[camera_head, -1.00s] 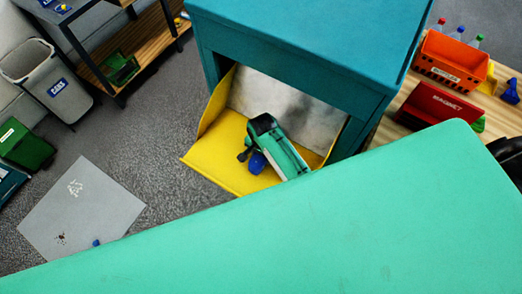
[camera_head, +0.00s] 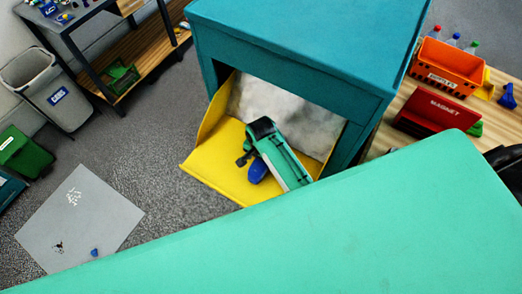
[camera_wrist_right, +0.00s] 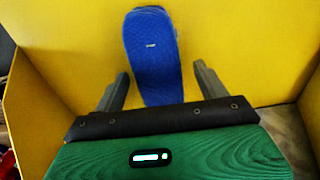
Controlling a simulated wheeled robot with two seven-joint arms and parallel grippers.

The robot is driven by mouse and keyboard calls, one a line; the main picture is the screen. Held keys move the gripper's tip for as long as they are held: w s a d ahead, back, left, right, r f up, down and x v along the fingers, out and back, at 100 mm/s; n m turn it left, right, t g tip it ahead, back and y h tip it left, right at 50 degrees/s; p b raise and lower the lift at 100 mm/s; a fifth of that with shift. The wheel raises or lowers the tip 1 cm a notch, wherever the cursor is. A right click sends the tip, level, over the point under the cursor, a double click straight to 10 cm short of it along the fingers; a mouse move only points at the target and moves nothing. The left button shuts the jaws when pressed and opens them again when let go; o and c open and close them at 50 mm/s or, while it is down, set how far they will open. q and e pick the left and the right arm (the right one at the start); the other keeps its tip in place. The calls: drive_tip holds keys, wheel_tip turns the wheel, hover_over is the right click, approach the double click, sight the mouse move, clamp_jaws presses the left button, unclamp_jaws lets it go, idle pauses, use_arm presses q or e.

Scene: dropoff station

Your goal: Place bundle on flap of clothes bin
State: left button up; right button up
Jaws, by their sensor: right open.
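The blue bundle (camera_head: 257,170) lies on the yellow flap (camera_head: 215,168) of the teal clothes bin (camera_head: 285,40). In the right wrist view the bundle (camera_wrist_right: 150,50) is an elongated blue piece with a small pale tag, flat against the yellow flap (camera_wrist_right: 240,45). My right gripper (camera_head: 247,158) is at the bin's opening, over the flap. Its fingers (camera_wrist_right: 161,72) are spread, one on each side of the bundle's near end, with visible gaps. The bundle's nearest end is hidden behind the gripper body. My left gripper is not in view.
An orange crate (camera_head: 448,64) and a red magnet box (camera_head: 440,112) stand on a wooden table at right. A grey bin (camera_head: 45,85) and green bin (camera_head: 22,153) stand at left. A grey floor mat (camera_head: 85,225) has small items on it. My green arm part covers the foreground.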

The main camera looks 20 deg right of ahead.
sight(261, 162)
wheel_tip(261, 162, up, 9)
drive_tip(key=b, duration=0.2)
drive_tip(key=shift+b, duration=0.4)
drive_tip(key=shift+r, duration=0.6)
drive_tip(key=shift+s+f, duration=0.1)
